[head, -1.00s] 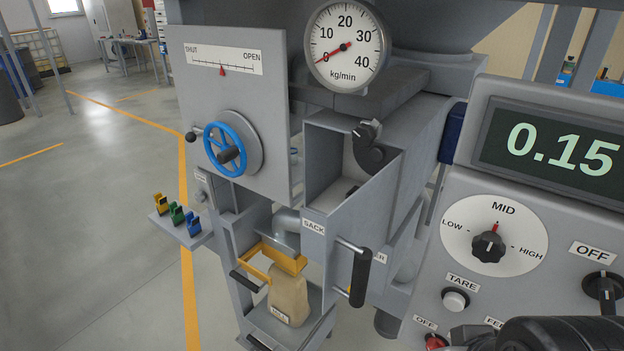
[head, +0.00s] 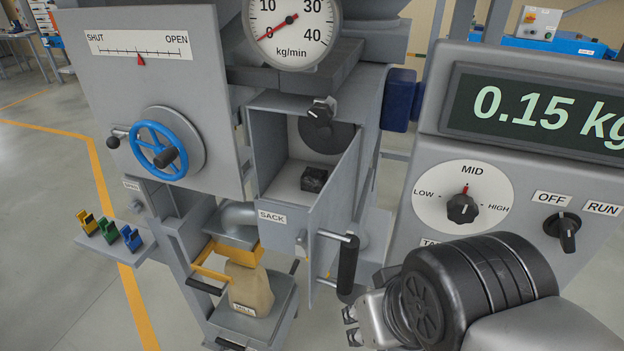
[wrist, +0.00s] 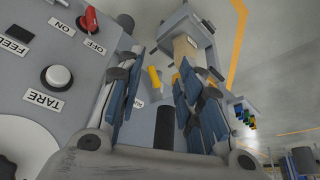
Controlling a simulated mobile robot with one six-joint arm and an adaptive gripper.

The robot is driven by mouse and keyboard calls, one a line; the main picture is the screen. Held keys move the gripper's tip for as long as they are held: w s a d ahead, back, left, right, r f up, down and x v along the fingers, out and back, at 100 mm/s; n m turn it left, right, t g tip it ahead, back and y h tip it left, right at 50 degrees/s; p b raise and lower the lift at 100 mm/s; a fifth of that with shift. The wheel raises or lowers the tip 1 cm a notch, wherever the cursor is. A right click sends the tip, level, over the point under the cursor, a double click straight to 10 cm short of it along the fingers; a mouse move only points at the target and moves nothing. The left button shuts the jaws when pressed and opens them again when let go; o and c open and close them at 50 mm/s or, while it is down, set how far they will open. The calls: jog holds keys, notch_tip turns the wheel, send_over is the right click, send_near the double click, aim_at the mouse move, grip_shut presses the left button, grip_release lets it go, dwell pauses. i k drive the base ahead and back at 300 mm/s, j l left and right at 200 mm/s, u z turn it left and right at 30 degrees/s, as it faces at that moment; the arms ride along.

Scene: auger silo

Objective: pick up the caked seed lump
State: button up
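My gripper (head: 351,326) is at the lower right, below and to the right of the chamber, well apart from the lump. In the wrist view my gripper (wrist: 157,75) has its two fingers spread with nothing held between them. The lump cannot be made out in the wrist view.
The chamber's open door (head: 335,215) with a black handle (head: 348,264) stands between my gripper and the lump. The control panel (head: 410,200) is to the right. A blue handwheel (head: 160,147) and a filled sack (head: 250,288) are at left. Open floor lies at far left.

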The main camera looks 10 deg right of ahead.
aim_at(313, 181)
jog(key=j, duration=0.45)
jog(key=i+j, duration=0.15)
jog(key=j, duration=0.8)
jog(key=i+j, duration=0.1)
jog(key=i+u, duration=0.05)
